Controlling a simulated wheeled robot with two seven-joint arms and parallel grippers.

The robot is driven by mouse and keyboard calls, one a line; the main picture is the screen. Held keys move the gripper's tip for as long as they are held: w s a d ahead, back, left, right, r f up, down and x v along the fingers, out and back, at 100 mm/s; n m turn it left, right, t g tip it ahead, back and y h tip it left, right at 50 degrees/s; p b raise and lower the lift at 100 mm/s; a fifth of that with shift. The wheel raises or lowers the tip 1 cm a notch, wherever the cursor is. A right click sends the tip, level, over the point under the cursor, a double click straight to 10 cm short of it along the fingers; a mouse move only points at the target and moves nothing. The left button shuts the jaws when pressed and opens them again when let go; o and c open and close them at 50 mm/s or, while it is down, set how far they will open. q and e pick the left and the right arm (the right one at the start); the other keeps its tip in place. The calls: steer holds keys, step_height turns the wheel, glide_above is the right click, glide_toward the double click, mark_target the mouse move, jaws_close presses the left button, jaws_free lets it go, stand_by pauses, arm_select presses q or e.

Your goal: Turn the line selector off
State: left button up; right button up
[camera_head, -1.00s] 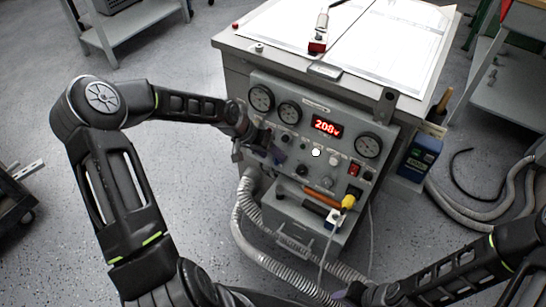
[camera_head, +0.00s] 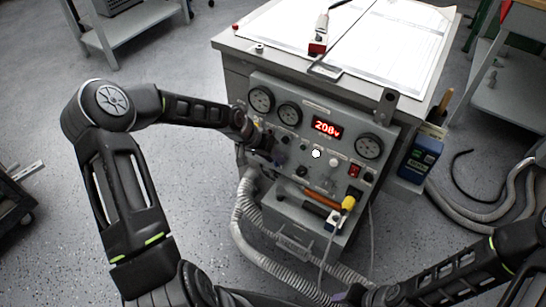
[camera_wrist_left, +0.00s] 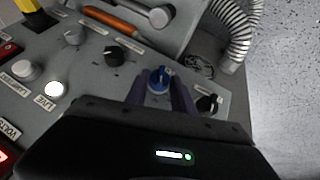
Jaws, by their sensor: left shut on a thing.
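The grey control panel (camera_head: 315,125) is on the front of the cabinet. My left gripper (camera_head: 280,154) is at the panel's left part, below the gauges. In the left wrist view, its two fingers stand on either side of a blue knob (camera_wrist_left: 158,79) and are shut on it. The label beside this knob is too small to read, so I cannot confirm it as the line selector. A black knob (camera_wrist_left: 115,55) and a small black switch (camera_wrist_left: 208,103) sit on either side of it. My right gripper (camera_head: 350,294) is low in the head view, its fingers unclear.
A red display (camera_head: 327,128) reads 208v, and a white lamp (camera_wrist_left: 55,90) labelled LIVE is lit. Grey corrugated hoses (camera_head: 243,222) hang below.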

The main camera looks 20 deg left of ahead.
arm_select(q)
jaws_close()
steer(key=shift+a, duration=0.1)
steer(key=shift+a+f+n+t+h+b, duration=0.2)
steer(key=shift+n+h+b, duration=0.4)
steer(key=shift+h, duration=0.55)
steer(key=shift+a+f+n+t+h+b, duration=0.15)
steer(key=shift+n+h+b, duration=0.4)
steer(key=shift+h, duration=0.55)
steer(key=shift+a+f+n+t+h+b, duration=0.1)
steer(key=shift+a+f+n+h+b, duration=0.15)
steer(key=shift+n+h+b, duration=0.6)
steer(key=shift+r+h+p, duration=0.1)
steer(key=shift+h+p, duration=0.25)
steer(key=shift+h, duration=0.05)
steer(key=o, duration=0.9)
jaws_free()
steer(key=shift+o, duration=0.2)
